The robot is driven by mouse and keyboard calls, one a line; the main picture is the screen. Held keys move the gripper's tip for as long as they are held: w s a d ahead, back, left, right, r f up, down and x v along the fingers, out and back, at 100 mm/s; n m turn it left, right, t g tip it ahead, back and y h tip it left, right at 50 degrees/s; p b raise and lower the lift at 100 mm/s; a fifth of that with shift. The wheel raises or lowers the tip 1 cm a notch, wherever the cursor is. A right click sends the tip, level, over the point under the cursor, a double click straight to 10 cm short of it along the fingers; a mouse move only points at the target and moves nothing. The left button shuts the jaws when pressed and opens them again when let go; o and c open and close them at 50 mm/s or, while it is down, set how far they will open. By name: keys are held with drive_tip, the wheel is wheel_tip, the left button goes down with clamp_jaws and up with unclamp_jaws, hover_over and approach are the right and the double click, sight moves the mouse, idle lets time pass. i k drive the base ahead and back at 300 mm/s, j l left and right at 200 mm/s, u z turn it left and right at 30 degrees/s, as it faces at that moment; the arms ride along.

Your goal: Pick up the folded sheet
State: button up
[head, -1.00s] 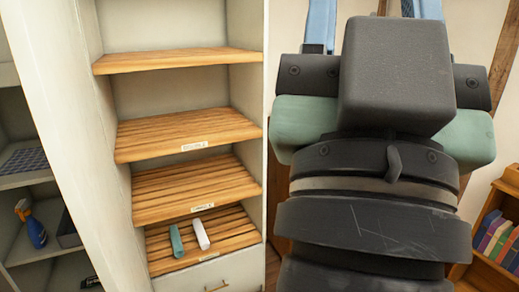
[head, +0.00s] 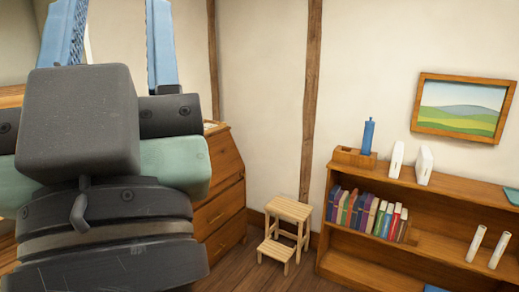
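I cannot make out a folded sheet in the head view. My gripper (head: 115,25) points up at the top left, with its two blue fingers wide apart and nothing visible between them.
A wooden bookshelf (head: 345,253) at the right holds several books (head: 368,213), white objects and a blue bottle-like object (head: 368,137). A small step stool (head: 290,212) stands by the wall. A wooden chest of drawers (head: 226,195) is partly behind my arm. Some floor (head: 255,268) is clear.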

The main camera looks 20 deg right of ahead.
sight(394, 171)
drive_tip(key=z, duration=0.7)
drive_tip(key=i+l+z, duration=0.25)
drive_tip(key=l, duration=0.25)
drive_tip(key=i+l+z, duration=0.25)
drive_tip(key=i+l, duration=0.45)
drive_tip(key=i, duration=0.1)
